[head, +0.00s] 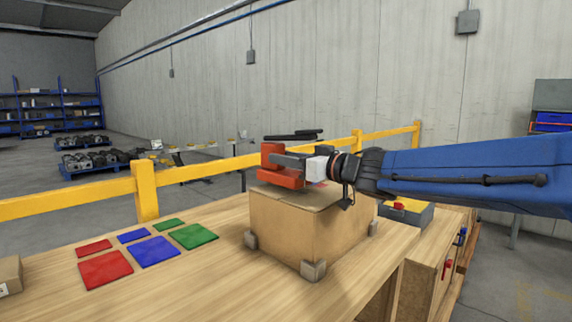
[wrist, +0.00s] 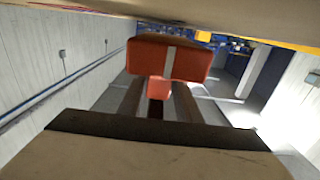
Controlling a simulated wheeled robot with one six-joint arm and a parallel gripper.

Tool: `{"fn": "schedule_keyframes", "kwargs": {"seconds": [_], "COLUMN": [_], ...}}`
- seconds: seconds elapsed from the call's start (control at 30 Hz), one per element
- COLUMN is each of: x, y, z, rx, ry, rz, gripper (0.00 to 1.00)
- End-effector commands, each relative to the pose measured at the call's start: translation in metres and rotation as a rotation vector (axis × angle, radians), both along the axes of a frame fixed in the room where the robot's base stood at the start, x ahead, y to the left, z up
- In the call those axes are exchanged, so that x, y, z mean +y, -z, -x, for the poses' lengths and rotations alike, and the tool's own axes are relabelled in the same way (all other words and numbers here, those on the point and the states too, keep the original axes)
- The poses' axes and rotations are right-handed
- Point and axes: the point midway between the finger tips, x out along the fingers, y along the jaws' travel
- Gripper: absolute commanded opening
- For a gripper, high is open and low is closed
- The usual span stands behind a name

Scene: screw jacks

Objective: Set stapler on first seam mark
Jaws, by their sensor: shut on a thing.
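My gripper (head: 285,161) is shut on the stapler (head: 270,176), a red-orange tool with a black handle along its top. The stapler is roughly level, low over the left part of the top of the cardboard box (head: 290,225). I cannot tell whether its base touches the cardboard. In the wrist view the red stapler (wrist: 168,58) sits at the ends of my two fingers, with a pale stripe down its face. No seam mark can be made out clearly; the stapler and gripper cover part of the box top.
The box stands on a wooden table (head: 190,290) between grey corner blocks (head: 313,270). Red, blue and green flat squares (head: 153,251) lie to the left. A yellow rail (head: 147,190) runs behind the table.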

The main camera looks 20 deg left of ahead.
Motion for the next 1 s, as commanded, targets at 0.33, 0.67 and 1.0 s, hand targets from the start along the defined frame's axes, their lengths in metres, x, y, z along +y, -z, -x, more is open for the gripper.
{"fn": "schedule_keyframes", "kwargs": {"seconds": [0.33,0.67,1.0], "x": [0.000,0.000,0.000], "y": [0.012,0.016,0.013], "z": [0.000,0.000,0.000], "rx": [-0.002,0.000,0.000], "ry": [0.001,0.001,0.001], "rz": [-0.003,0.000,-0.001], "gripper": [0.00,0.50,0.50]}}
